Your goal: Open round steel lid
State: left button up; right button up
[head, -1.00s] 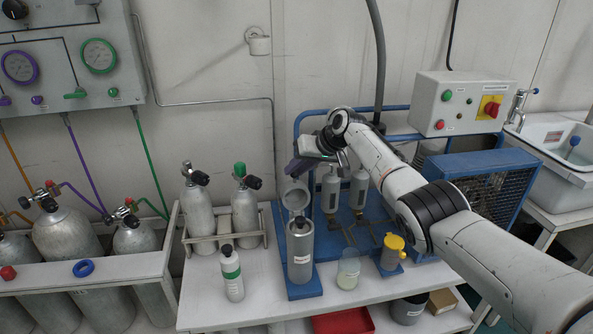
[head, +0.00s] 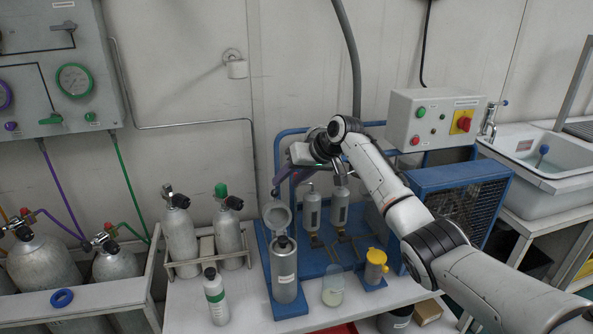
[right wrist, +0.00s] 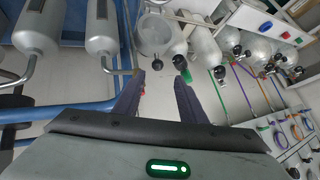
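The round steel lid (head: 277,216) stands tilted up at the top of a grey steel canister (head: 284,272) on the blue base plate. The canister's mouth shows below it. In the right wrist view the round lid (right wrist: 154,36) is just beyond the fingertips, with a dark knob at its lower edge. My right gripper (head: 275,189) reaches in from the right, just above the lid's upper edge. In the right wrist view its two fingers (right wrist: 160,77) are apart with nothing between them. My left gripper is out of view.
A green-banded bottle (head: 215,297), a beaker (head: 333,288) and a yellow-topped cup (head: 376,266) stand around the canister. Two grey filter cylinders (head: 312,208) are behind it to the right. Steel tanks (head: 180,235) stand in a rack at left.

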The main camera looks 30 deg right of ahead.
jog(key=shift+v, duration=2)
jog(key=s+a+f+n+g+h, duration=0.1)
jog(key=s+a+f+n+g, duration=0.1)
jog(key=s+a+f, duration=0.7)
jog(key=s+a+f+n+g, duration=0.15)
jog(key=s+a+f, duration=0.25)
jog(key=s+f, duration=0.8)
jog(key=s+a+h, duration=0.1)
jog(key=s+a, duration=0.1)
jog(key=s, duration=1)
jog(key=s+a, duration=0.2)
jog(key=s, duration=1)
jog(key=w+a+f+t+y, duration=0.1)
jog(key=w+a+f+t, duration=0.1)
jog(key=f, duration=0.4)
jog(key=w+a+f+t, duration=0.2)
jog(key=a+f, duration=0.1)
jog(key=f, duration=0.4)
jog(key=shift+w+a+y, duration=0.15)
jog(key=shift+y, duration=0.25)
